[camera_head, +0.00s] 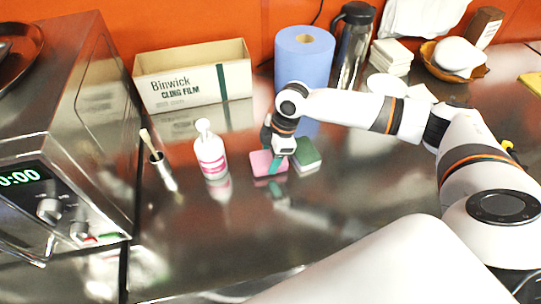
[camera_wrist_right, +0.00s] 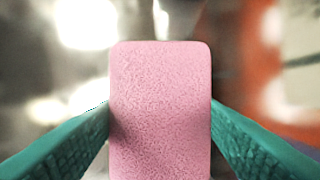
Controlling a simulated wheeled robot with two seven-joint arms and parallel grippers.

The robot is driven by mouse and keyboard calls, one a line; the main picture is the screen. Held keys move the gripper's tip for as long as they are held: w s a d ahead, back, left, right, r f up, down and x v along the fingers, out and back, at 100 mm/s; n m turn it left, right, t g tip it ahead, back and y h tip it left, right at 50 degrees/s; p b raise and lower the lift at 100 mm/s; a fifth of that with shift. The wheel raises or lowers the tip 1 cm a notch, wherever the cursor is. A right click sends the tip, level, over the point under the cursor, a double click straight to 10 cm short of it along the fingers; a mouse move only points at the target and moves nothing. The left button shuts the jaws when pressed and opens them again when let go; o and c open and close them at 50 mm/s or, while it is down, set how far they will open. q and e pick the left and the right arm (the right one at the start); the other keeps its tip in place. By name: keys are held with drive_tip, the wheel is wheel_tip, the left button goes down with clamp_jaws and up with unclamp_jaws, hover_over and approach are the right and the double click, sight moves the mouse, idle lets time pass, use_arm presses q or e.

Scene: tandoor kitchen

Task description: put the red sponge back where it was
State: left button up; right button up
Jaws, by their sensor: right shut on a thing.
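The red sponge, pink in the pictures, shows in the head view (camera_head: 262,161) near the middle of the steel counter. It fills the centre of the right wrist view (camera_wrist_right: 160,100). My right gripper (camera_head: 275,164) comes down from above and is shut on this sponge, with a teal finger at each side in the wrist view. I cannot tell whether the sponge touches the counter or is slightly above it. My left gripper is not in view.
A green sponge (camera_head: 307,154) lies close right of the red one. A pink-labelled white bottle (camera_head: 210,158) and a brush holder (camera_head: 163,174) stand left. Behind are a cling film box (camera_head: 193,78), blue paper roll (camera_head: 303,62) and flask (camera_head: 352,45). The front counter is clear.

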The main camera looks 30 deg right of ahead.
drive_tip(key=shift+f, duration=0.45)
drive_tip(key=o, duration=0.9)
drive_tip(key=shift+r, duration=0.1)
drive_tip(key=b+v, duration=0.1)
drive_tip(key=v, duration=1.1)
drive_tip(key=shift+b, duration=0.35)
